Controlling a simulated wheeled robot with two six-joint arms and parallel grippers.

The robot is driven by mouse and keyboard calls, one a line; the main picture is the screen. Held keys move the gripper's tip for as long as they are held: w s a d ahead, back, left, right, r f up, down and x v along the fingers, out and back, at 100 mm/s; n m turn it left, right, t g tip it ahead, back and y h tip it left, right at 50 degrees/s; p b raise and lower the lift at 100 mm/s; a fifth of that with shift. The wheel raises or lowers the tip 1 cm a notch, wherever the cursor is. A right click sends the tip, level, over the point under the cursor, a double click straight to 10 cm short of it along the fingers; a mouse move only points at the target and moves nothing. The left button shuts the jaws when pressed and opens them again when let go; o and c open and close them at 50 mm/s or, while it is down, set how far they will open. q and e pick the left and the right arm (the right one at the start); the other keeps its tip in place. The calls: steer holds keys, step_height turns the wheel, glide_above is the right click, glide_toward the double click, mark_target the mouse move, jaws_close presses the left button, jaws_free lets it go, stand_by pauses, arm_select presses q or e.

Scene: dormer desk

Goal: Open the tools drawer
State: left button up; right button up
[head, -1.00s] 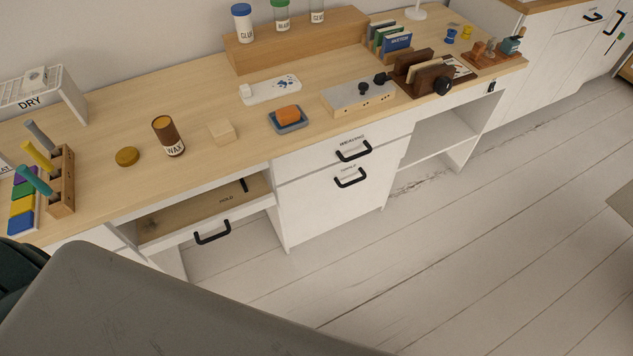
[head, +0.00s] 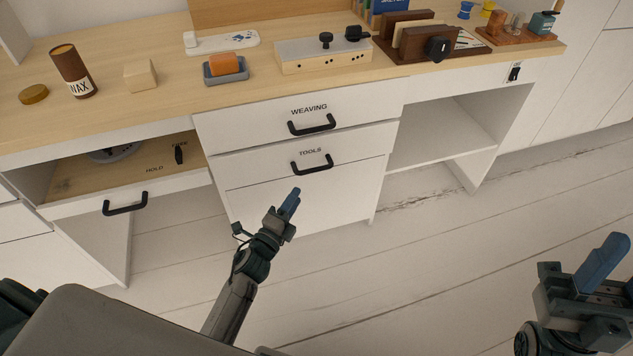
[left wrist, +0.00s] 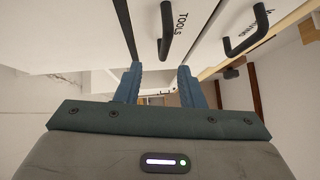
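The tools drawer (head: 262,171) is a white front labelled TOOLS, under the weaving drawer (head: 245,125). It looks shut. Its black bar handle (head: 312,168) is empty; the handle also shows in the left wrist view (left wrist: 164,45). My left gripper (head: 293,198) is below and slightly left of the handle in the head view, not touching it. In the left wrist view its two blue fingers (left wrist: 160,82) stand apart with nothing between them. My right gripper (head: 612,265) is at the lower right, away from the drawers, partly cut off by the frame edge.
At left, an open compartment has a black lever (head: 179,154) with HOLD and FREE marks and a black handle (head: 125,205). The desk top holds a wax tin (head: 72,72), a soap dish (head: 225,77) and a knobbed box (head: 310,55). The floor before the drawers is clear.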

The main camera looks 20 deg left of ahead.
mark_target(314, 168)
arm_select(q)
steer(key=x, duration=0.7)
steer(key=r+x, duration=0.1)
steer(key=x, duration=0.3)
steer(key=shift+s+d, duration=0.1)
steer(key=shift+d, duration=0.05)
jaws_close()
